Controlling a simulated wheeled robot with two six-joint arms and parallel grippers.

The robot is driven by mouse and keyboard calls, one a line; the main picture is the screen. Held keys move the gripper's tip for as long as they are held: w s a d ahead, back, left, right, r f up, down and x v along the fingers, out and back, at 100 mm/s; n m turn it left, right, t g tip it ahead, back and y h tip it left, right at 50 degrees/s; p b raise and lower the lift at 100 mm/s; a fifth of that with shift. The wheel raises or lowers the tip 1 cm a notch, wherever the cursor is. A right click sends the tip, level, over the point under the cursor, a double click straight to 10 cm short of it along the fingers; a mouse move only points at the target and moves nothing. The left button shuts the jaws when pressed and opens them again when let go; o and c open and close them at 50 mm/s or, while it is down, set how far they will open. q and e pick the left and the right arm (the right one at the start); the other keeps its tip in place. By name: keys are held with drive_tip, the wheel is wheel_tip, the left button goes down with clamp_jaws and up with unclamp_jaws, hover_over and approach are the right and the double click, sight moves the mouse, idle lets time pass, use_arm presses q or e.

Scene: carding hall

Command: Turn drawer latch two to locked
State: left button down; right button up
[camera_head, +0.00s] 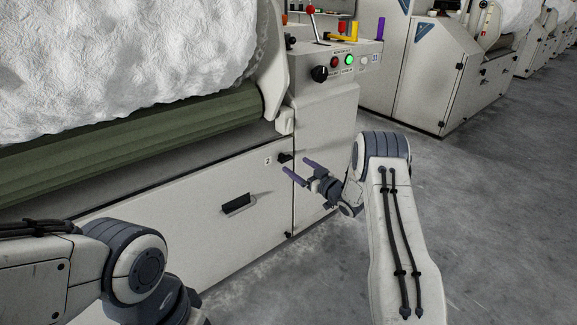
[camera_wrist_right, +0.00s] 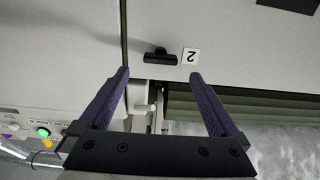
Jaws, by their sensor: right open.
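Drawer latch two (camera_head: 284,157) is a small black turn handle at the upper right of the white drawer front (camera_head: 190,215), beside a white label "2" (camera_head: 268,161). In the right wrist view the latch (camera_wrist_right: 160,58) shows as a black bar lying roughly across the picture, with the label (camera_wrist_right: 191,56) upside down beside it. My right gripper (camera_head: 298,167) is open and empty, its purple fingers pointing at the panel close to the latch. In the wrist view its fingertips (camera_wrist_right: 159,75) lie on either side of the latch, apart from it. My left gripper is out of view.
A black drawer handle (camera_head: 236,204) sits lower on the front. A green roller (camera_head: 130,135) and white fibre (camera_head: 120,55) lie above. A control box with a black knob (camera_head: 320,73) and lit green button (camera_head: 348,60) stands above right. Grey floor (camera_head: 480,210) is clear at right.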

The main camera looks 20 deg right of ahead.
sight(287, 159)
drive_tip(key=b+x, duration=0.1)
drive_tip(key=x, duration=0.3)
drive_tip(key=shift+w+a+f, duration=0.1)
drive_tip(key=shift+w+f, duration=0.05)
drive_tip(key=shift+w+a+b, duration=0.2)
drive_tip(key=shift+w+b, duration=0.15)
drive_tip(key=shift+w, duration=0.25)
